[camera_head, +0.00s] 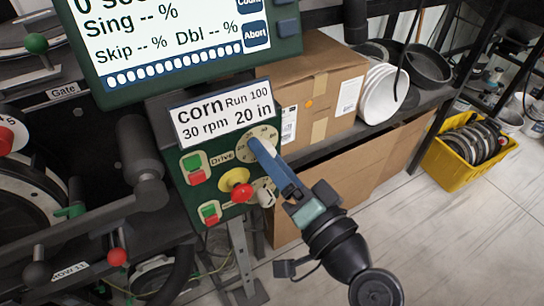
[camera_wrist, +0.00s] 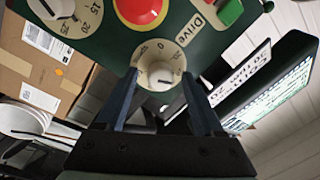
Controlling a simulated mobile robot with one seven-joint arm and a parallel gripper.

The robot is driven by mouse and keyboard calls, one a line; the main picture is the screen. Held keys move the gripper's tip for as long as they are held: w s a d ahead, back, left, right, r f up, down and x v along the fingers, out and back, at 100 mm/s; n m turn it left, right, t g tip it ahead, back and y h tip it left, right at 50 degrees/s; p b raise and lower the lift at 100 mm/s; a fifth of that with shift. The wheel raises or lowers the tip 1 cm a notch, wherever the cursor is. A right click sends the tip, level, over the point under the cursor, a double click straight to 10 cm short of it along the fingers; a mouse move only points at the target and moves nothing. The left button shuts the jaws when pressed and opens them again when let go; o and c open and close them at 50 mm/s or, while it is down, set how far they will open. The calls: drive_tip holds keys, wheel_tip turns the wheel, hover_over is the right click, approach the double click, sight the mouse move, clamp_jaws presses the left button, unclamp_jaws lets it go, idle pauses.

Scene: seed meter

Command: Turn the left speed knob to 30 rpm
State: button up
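The speed knob (camera_wrist: 160,72) is pale, on a round numbered dial beside the "Drive" label. In the wrist view a dark mark shows on its face; I cannot tell which number it points to. In the head view its dial (camera_head: 264,132) is partly hidden by my gripper (camera_head: 253,143). In the wrist view my gripper (camera_wrist: 159,76) is open, with one fingertip on each side of the knob and small gaps apparent. A second pale knob (camera_wrist: 58,8), with 15, 20 and 25 around it, is at the upper left; it also shows in the head view (camera_head: 266,197).
A red button on yellow (camera_head: 237,186) sits close below the dial. Green and red switches (camera_head: 195,168) are at the left. A sign (camera_head: 222,112) reading "corn", "30 rpm" and a screen (camera_head: 170,40) are above. Cardboard boxes (camera_head: 305,75) stand at the right.

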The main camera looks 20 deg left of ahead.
drive_tip(key=r+b+v, duration=0.1)
drive_tip(key=v, duration=1.2)
drive_tip(key=shift+f+b, duration=0.35)
drive_tip(key=shift+f, duration=0.1)
drive_tip(key=shift+w, duration=0.1)
